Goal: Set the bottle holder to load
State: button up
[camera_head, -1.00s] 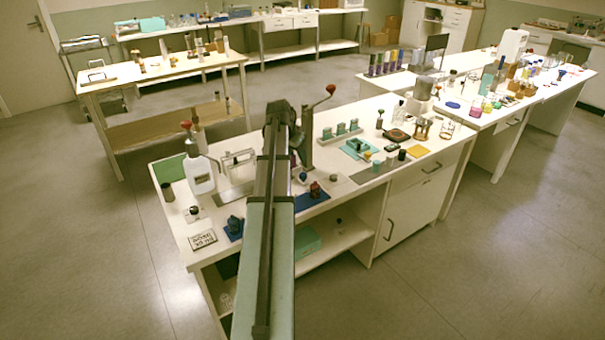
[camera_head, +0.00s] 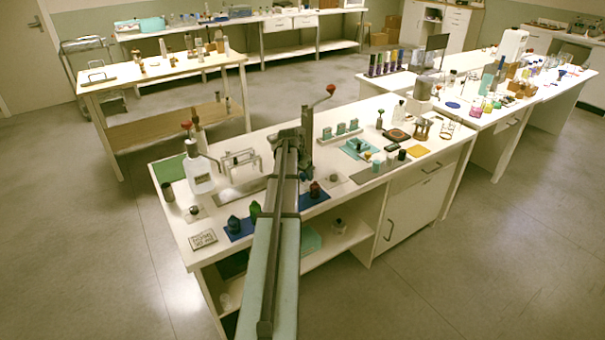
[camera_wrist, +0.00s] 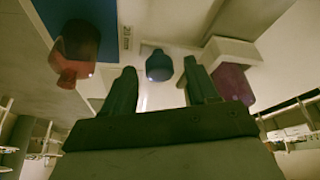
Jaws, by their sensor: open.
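My gripper (camera_wrist: 161,85) is open in the wrist view, with its two fingers apart and nothing between them. A dark blue bottle (camera_wrist: 158,65) shows just beyond the fingertips. A red bottle (camera_wrist: 75,52) on a blue mat (camera_wrist: 88,12) is to the left, and a purple item (camera_wrist: 232,82) beside a white block (camera_wrist: 230,51) is to the right. In the head view a pale metal frame (camera_head: 240,158) stands on the bench, left of my arm; I cannot tell whether it is the bottle holder. My arm hides the gripper there.
Blue (camera_head: 234,224) and green (camera_head: 255,211) bottles stand left of my arm, a red one (camera_head: 314,189) right of it. A white jug (camera_head: 199,172) stands at the left, a row of teal-topped blocks (camera_head: 341,130) further back. A red-knobbed lever (camera_head: 331,89) rises behind my arm.

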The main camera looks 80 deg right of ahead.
jog(key=shift+c, duration=0.5)
grip_shut()
